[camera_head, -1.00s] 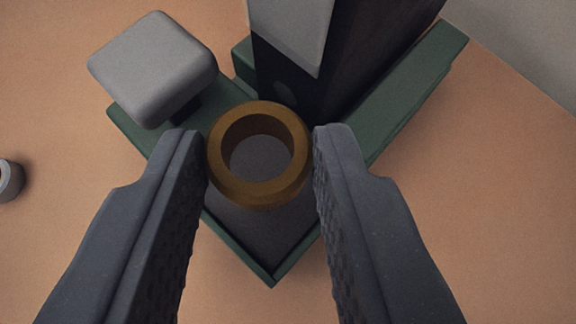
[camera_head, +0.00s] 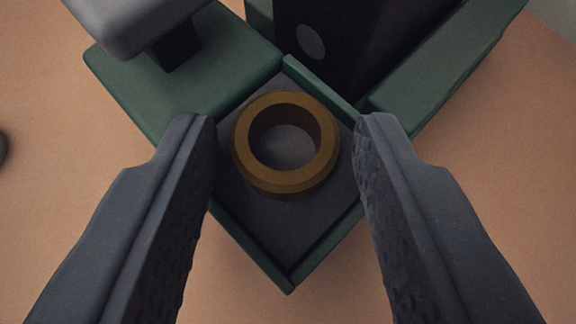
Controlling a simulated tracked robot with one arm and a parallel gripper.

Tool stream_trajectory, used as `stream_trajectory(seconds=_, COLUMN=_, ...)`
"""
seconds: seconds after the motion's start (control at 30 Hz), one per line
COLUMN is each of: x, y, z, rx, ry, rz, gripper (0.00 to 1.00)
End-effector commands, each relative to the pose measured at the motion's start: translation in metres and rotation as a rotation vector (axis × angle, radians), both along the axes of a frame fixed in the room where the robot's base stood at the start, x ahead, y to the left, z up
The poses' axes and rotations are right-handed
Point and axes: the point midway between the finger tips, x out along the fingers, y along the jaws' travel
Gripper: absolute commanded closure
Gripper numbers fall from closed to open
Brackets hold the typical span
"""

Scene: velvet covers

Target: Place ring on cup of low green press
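A brown-gold ring (camera_head: 288,180) lies flat on the grey floor of the square, green-rimmed cup (camera_head: 290,226) of the green press (camera_head: 185,88). It sits toward the back of the cup, with bare grey floor in front. My gripper (camera_head: 287,128) is open, one finger on each side of the ring. A narrow gap shows between the ring and each finger. The fingers hide the left and right corners of the cup.
A grey block (camera_head: 125,18) on a dark stem stands on the press at upper left. A dark upright column (camera_head: 345,55) with a grey disc rises behind the cup. A green beam (camera_head: 450,60) runs to its right. Tan floor around the press is mostly clear.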

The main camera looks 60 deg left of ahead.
Motion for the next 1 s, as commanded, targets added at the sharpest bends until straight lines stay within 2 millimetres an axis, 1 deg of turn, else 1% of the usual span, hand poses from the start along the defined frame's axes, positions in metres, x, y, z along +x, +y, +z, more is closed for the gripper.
stream_trajectory(seconds=0.17, x=-0.004, y=-0.007, z=0.007, rx=0.000, ry=-0.002, rz=-0.001, gripper=0.62)
stream_trajectory(seconds=0.27, x=-0.008, y=-0.014, z=0.014, rx=0.000, ry=-0.002, rz=-0.001, gripper=0.62)
stream_trajectory(seconds=0.8, x=-0.045, y=-0.077, z=0.064, rx=-0.002, ry=-0.004, rz=-0.001, gripper=0.62)
stream_trajectory(seconds=1.0, x=-0.051, y=-0.085, z=0.068, rx=0.000, ry=0.000, rz=0.001, gripper=0.62)
